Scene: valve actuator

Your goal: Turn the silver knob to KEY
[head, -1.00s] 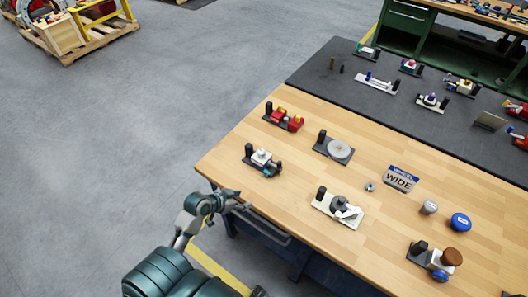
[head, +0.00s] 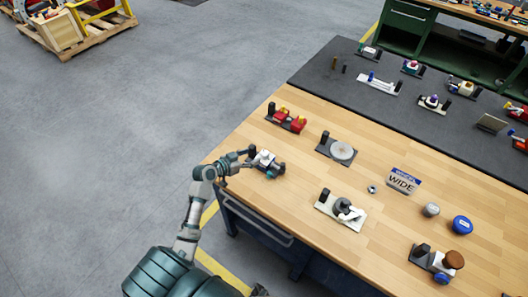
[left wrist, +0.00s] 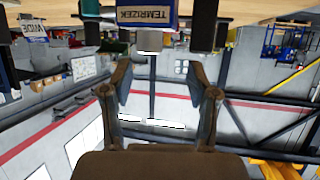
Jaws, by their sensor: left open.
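A small device with a white-silver top, dark ends and a teal part (head: 266,163) sits near the left edge of the wooden table. My left gripper (head: 248,160) is at its left side, open, with its fingers close to it; contact cannot be told. In the left wrist view my open gripper (left wrist: 157,78) has a small silver block (left wrist: 149,41) just ahead, between and above the fingertips. This may be the silver knob. Nothing shows between the fingers. No KEY mark is readable, and the knob's setting cannot be told. My right gripper is not in view.
A red device (head: 286,119), a grey disc device (head: 340,150) and a white-based device (head: 342,209) stand nearby on the wooden table (head: 300,190).

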